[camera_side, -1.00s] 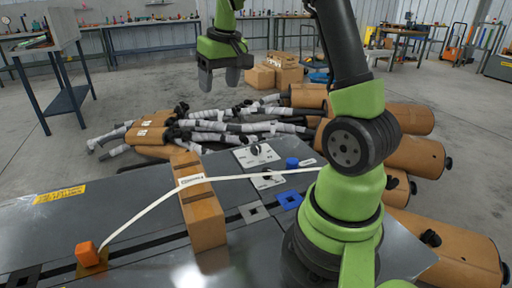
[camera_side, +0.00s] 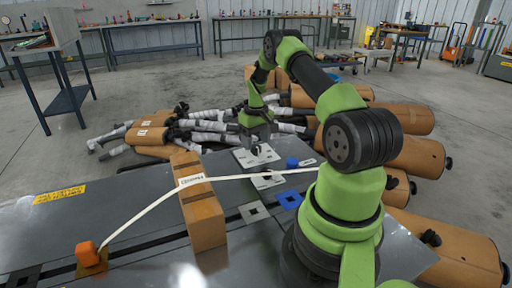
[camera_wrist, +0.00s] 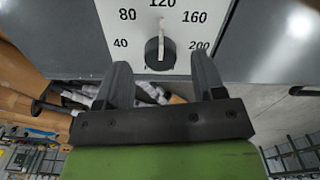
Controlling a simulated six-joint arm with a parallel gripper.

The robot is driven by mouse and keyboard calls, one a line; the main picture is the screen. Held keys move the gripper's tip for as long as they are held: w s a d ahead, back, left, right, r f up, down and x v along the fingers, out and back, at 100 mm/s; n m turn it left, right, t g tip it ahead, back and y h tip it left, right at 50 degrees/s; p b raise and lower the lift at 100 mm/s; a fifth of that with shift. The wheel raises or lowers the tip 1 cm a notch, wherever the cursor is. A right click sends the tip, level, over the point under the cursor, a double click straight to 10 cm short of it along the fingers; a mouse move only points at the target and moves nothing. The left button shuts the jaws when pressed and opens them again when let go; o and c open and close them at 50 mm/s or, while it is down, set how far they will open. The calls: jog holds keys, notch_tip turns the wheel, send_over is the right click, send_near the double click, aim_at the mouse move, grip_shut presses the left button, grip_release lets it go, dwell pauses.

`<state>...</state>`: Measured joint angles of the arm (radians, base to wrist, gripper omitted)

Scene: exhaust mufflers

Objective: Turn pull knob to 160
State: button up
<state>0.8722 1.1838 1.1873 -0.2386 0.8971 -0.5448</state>
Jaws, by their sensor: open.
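The dial plate (camera_wrist: 183,50) in the wrist view is white, with the numbers 40, 80, 120, 160 and 200. A black knob (camera_wrist: 152,50) sits on it, and its white pointer is directed up toward 120. My gripper (camera_wrist: 159,62) is open, with one finger on each side of the knob's lower part in the picture; I cannot tell whether they touch it. In the side view my gripper (camera_side: 257,146) hangs low over the rear plate (camera_side: 243,161) and hides its knob. A second, nearer plate (camera_side: 262,185) has a small dark knob, partly behind the strap.
A blue cylinder (camera_side: 292,163) and a blue square piece (camera_side: 289,201) stand right of the plates. A white strap (camera_side: 150,207) runs from an orange block (camera_side: 87,254) across a brown box (camera_side: 207,228). Wrapped mufflers (camera_side: 410,155) lie behind and to the right.

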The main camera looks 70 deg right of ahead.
jog(key=shift+f, duration=1.35)
jog(key=c, duration=0.9)
jog(key=shift+m, duration=0.4)
jog(key=m, duration=0.3)
jog(key=shift+m, duration=2.4)
